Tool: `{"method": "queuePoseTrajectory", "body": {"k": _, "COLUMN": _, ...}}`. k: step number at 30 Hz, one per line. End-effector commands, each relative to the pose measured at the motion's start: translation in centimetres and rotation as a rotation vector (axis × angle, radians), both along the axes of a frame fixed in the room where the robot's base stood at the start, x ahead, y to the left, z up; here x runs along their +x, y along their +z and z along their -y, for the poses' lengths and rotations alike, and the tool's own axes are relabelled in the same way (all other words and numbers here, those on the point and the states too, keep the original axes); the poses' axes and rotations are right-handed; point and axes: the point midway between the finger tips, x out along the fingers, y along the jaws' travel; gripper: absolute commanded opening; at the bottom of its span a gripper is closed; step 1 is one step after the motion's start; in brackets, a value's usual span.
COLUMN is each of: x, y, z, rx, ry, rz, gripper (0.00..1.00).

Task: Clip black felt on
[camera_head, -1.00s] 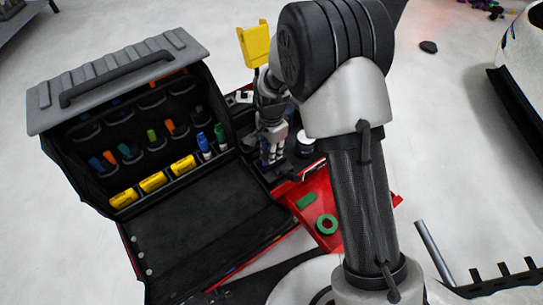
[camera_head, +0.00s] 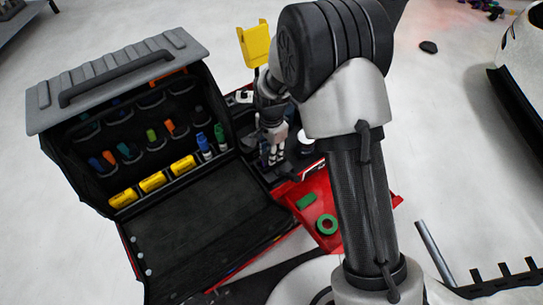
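My gripper (camera_head: 272,152) points down over the dark tray area just right of the open tool bag. It is small and partly merged with dark shapes behind it, so I cannot tell whether its fingers are open or shut, or whether they touch anything. I cannot make out the black felt; dark items lie around the fingertips. A yellow squeegee-like piece (camera_head: 254,44) stands up behind my wrist.
The black tool bag (camera_head: 190,212) stands open, with several yellow pieces (camera_head: 152,182) and pens in its pockets. A white car (camera_head: 525,75) is at right.

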Motion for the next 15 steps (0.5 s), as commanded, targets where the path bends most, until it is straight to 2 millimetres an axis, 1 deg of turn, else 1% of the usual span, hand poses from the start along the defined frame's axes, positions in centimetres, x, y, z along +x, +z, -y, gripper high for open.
{"method": "queuePoseTrajectory", "body": {"k": 1, "x": -0.01, "y": -0.01, "z": 0.01, "rx": 0.0, "ry": 0.0, "rz": 0.0, "gripper": 0.34}}
{"method": "queuePoseTrajectory", "body": {"k": 7, "x": -0.01, "y": -0.01, "z": 0.01, "rx": 0.0, "ry": 0.0, "rz": 0.0, "gripper": 0.47}}
{"method": "queuePoseTrajectory", "body": {"k": 15, "x": -0.01, "y": 0.01, "z": 0.01, "rx": 0.0, "ry": 0.0, "rz": 0.0, "gripper": 0.47}}
